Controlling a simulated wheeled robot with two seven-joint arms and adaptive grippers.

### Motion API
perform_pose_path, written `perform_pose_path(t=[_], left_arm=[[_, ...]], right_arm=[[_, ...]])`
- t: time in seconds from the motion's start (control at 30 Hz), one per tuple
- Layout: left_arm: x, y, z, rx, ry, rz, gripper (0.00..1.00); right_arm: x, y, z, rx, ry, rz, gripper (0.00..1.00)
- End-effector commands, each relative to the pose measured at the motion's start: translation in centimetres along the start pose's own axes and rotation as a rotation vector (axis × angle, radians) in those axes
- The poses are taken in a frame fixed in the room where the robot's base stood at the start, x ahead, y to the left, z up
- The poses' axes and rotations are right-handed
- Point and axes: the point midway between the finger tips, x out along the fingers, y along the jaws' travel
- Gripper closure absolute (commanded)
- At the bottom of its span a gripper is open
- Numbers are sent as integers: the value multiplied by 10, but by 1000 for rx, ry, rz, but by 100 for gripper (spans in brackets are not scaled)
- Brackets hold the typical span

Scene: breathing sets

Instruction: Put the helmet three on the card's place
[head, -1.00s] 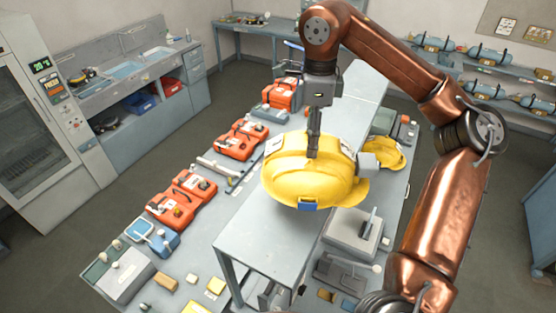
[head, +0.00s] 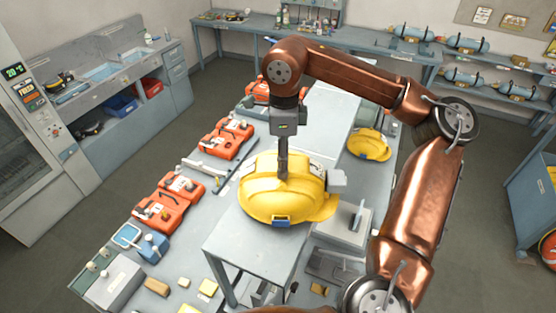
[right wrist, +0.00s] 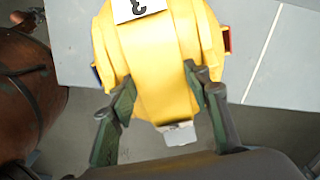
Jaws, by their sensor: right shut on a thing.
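Helmet three is a yellow hard hat (head: 262,200) in the middle of the head view, above the raised grey shelf (head: 250,250) of the bench. In the right wrist view the helmet (right wrist: 160,60) carries a white label (right wrist: 140,10) with a dark number that reads as a 3. My right gripper (right wrist: 160,82) is shut on the helmet, a finger on each side of it. In the head view the gripper (head: 283,170) reaches down to it from above. I cannot tell whether the helmet touches the shelf. I cannot make out the card. My left gripper is not in view.
Another yellow helmet (head: 370,145) sits behind and to the right. Orange cases (head: 165,205) and a blue device (head: 140,240) line the bench's left side.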

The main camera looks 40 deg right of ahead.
Motion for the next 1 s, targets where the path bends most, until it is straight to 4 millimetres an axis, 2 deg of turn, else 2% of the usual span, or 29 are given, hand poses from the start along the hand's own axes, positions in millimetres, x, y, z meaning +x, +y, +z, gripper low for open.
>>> perform_pose_path(t=[0.27,0.3,0.5,0.83,1.0], left_arm=[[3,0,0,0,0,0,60],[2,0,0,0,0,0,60],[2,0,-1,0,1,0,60],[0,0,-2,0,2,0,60],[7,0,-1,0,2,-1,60]], right_arm=[[3,0,2,-4,-1,-1,100],[2,0,2,-4,0,0,53],[2,0,2,-5,0,0,39],[0,0,3,-6,0,-1,38],[-15,0,4,-6,-1,-1,38]])
